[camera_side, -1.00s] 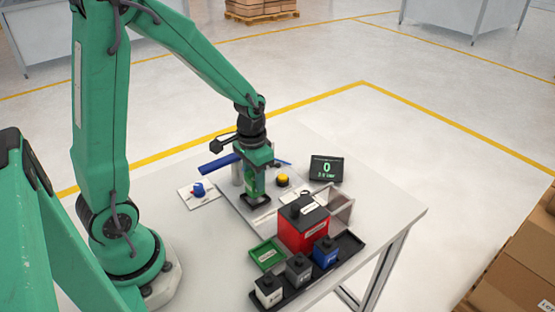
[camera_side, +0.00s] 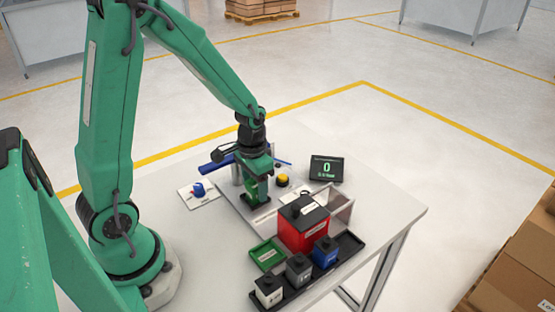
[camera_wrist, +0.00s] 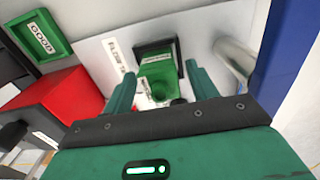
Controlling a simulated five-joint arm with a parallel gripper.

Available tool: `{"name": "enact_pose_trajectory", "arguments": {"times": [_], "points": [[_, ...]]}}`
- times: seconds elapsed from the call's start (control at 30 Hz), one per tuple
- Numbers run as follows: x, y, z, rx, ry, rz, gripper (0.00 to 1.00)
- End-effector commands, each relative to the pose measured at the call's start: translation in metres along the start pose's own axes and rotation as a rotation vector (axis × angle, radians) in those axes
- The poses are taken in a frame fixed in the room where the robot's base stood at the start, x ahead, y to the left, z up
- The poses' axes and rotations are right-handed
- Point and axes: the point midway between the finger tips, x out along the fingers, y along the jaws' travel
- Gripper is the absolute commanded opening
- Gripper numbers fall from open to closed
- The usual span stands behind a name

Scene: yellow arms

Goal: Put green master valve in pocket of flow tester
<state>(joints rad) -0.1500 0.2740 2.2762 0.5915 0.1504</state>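The green master valve (camera_side: 257,188) is between the fingers of my gripper (camera_wrist: 160,72), low over the flow tester. In the wrist view the valve (camera_wrist: 157,68) shows as a green block with a pale label, framed by the black pocket (camera_wrist: 181,57). My fingers lie along both sides of it, and the gripper looks shut on it. The valve's lower end appears to be within the pocket walls. Its seating depth is hidden. The flow tester (camera_side: 237,206) is a pale plate with a yellow button (camera_side: 282,180) to the right of my gripper.
A red box (camera_side: 303,232) with a black top stands close in front of the tester. A black tray (camera_side: 345,243) holds small white, grey and blue blocks. An empty-looking green tray (camera_side: 267,254) sits beside them. A display (camera_side: 326,169) and a blue knob (camera_side: 199,189) flank the tester.

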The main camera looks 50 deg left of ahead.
Motion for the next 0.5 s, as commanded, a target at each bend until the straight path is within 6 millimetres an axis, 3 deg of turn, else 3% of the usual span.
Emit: {"name": "enact_pose_trajectory", "arguments": {"times": [0.27, 0.5], "points": [[-0.003, 0.000, 0.000, 0.000, 0.001, 0.000, 0.58], [-0.019, 0.000, -0.001, 0.000, 0.004, -0.001, 0.58]]}}
